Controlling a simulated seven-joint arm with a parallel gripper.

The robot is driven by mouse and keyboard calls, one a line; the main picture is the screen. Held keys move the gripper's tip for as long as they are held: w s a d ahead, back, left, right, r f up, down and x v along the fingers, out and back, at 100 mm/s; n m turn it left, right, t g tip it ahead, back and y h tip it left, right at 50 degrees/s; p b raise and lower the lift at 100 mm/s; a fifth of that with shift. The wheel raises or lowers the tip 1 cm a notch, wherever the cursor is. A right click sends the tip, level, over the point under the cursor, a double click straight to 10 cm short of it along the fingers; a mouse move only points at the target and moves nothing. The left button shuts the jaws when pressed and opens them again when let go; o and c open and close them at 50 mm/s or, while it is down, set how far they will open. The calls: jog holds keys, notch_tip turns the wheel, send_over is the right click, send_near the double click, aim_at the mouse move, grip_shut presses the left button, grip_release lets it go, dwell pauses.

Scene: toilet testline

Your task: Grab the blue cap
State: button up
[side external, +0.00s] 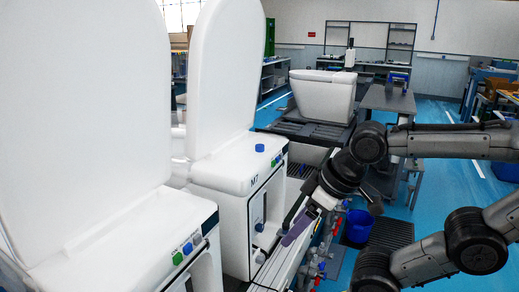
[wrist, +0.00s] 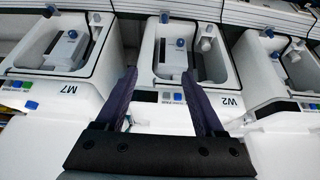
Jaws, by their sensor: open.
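A small blue cap (side external: 260,148) stands on the flat white top of the M7 unit (side external: 225,178) in the side external view. My gripper (side external: 289,238) is to the right of that unit and lower than the cap, with its purple fingers pointing down and left, clear of the cap. In the wrist view my gripper (wrist: 158,75) has its two dark fingers spread apart in front of the W2 unit (wrist: 205,106), with nothing held between them. Small blue knobs, including one blue knob (wrist: 180,43), show in the recesses there; I cannot tell whether the top cap is among them.
A second white unit with a raised lid (side external: 95,95) stands at the near left. A grey trolley (side external: 388,100) stands behind. The space above the M7 top, in front of its lid, is clear.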

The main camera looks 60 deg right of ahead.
jog(key=shift+o, duration=0.5)
